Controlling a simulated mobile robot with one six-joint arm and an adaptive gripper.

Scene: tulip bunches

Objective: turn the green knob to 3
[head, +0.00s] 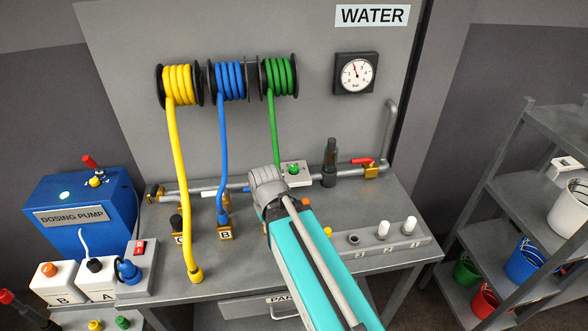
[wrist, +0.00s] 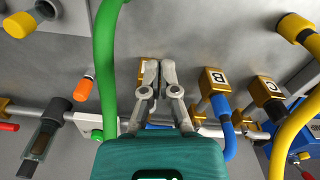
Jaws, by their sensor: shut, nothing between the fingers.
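The green knob (head: 294,169) sits on a small white plate (head: 305,179) by the pipe at the back of the bench. Its pointer and any numbers are too small to read. In the wrist view only a bit of green (wrist: 97,134) on the white plate shows, partly hidden by the green hose (wrist: 106,60) and my gripper's body. My gripper (wrist: 159,68) is shut and empty, with its fingertips in front of a brass block (wrist: 147,72). The knob lies to the left of the fingers there, apart from them. In the head view my arm hides the fingers.
The green hose hangs close beside my gripper. A dark upright fitting (head: 330,160) and a red-handled valve (head: 370,170) stand right of the knob.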

